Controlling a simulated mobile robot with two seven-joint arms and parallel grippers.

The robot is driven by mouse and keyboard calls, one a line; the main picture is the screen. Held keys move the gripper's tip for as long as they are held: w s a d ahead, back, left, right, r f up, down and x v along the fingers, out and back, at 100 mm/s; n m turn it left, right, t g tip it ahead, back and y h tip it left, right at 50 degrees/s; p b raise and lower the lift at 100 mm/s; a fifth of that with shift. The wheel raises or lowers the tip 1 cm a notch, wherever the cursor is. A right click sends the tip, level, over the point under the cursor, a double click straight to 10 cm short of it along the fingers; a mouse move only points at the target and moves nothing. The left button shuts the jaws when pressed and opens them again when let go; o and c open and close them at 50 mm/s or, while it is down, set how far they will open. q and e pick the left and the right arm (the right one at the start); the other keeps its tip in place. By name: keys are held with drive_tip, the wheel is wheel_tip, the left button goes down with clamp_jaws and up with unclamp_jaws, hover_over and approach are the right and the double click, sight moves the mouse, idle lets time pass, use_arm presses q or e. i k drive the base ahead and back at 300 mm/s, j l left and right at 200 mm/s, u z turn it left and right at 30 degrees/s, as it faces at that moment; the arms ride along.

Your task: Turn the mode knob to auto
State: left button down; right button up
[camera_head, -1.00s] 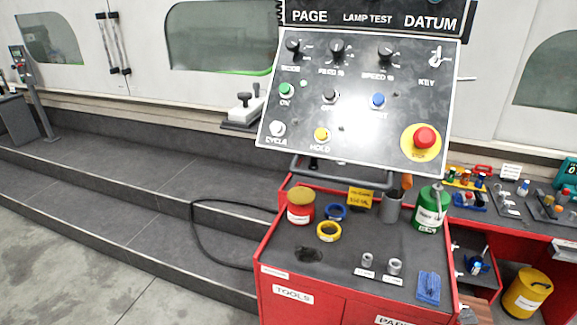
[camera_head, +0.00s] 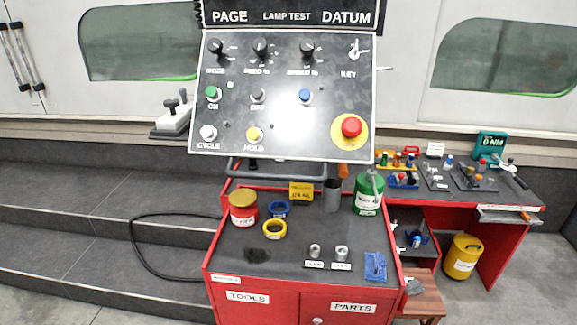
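The mode knob (camera_head: 215,46) is a black rotary knob at the top left of the control panel (camera_head: 280,125), above the label MODE. Its exact pointer position and the small setting marks around it are too small to read. The feed knob (camera_head: 260,46) and speed knob (camera_head: 307,48) sit to its right, then a key switch (camera_head: 354,49). Below are a green ON button (camera_head: 212,93), a dark button (camera_head: 258,95) and a blue button (camera_head: 305,96). Neither of my grippers shows in the head view.
A red tool cart (camera_head: 215,240) stands below the panel, with a red can, tape rolls and a green bottle on top. A red bench (camera_head: 510,212) with small parts stands at the right. Grey steps (camera_head: 80,235) lie at the left, and a black cable loops there.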

sight(215, 46)
drive_tip(key=i+j+z, duration=0.15)
drive_tip(key=j, duration=0.3)
drive_tip(key=i+j+z, duration=0.1)
drive_tip(key=j, duration=0.4)
drive_tip(key=i+j+z, duration=0.15)
drive_tip(key=j, duration=0.35)
drive_tip(key=i+j+z, duration=0.15)
drive_tip(key=j, duration=0.4)
drive_tip(key=i+j+z, duration=0.1)
drive_tip(key=j, duration=0.4)
